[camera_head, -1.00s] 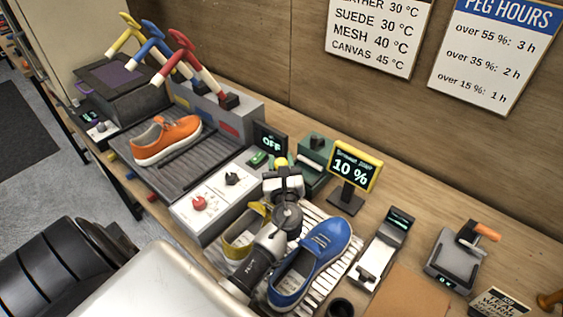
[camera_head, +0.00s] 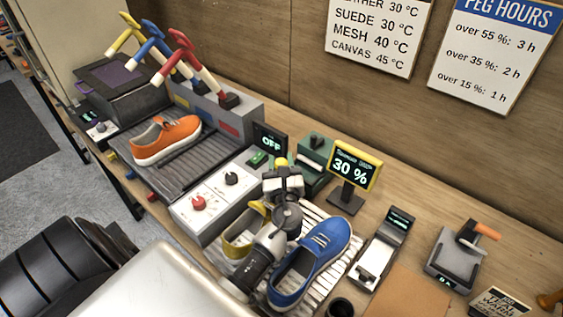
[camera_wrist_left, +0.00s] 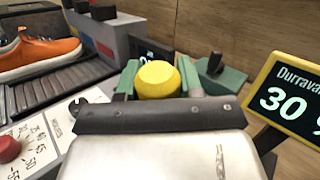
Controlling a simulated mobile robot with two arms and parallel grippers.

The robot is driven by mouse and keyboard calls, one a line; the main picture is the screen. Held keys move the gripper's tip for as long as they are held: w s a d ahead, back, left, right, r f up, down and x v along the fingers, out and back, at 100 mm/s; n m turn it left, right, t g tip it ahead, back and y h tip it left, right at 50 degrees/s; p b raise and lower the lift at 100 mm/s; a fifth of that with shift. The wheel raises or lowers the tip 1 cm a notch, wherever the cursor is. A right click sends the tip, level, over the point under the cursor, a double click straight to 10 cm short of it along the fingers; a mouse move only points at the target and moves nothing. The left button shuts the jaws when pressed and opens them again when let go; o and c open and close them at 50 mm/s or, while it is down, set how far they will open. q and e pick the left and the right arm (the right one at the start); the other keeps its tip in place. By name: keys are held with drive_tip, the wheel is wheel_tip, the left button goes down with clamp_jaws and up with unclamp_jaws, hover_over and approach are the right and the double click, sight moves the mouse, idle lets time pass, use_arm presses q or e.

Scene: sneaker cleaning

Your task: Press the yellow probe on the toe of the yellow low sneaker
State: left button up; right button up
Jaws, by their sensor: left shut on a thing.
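The yellow low sneaker (camera_head: 240,240) stands on the slatted rack, left of the blue sneaker (camera_head: 312,262). My left arm and gripper (camera_head: 283,180) cover much of it, including its toe. My left gripper is shut on the yellow probe, whose round yellow end (camera_wrist_left: 158,79) shows between the green finger pads in the left wrist view. Whether the probe touches the sneaker is hidden. The yellow-framed meter (camera_head: 354,165) reads 30 %; it also shows at the right of the left wrist view (camera_wrist_left: 290,100). My right gripper is not in view.
An orange sneaker (camera_head: 167,138) rests on the grey conveyor (camera_head: 190,172). A white control box (camera_head: 212,203) with knobs stands left of my gripper. A small dark display reads OFF (camera_head: 270,141). Several colored handles rise at the back left. A grey device with an orange handle (camera_head: 456,255) stands right.

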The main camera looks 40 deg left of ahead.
use_arm(q)
drive_tip(key=shift+f, duration=0.1)
wheel_tip(320, 180, up, 7)
drive_tip(key=p, duration=0.6)
drive_tip(key=shift+p, duration=0.4)
idle(1.2)
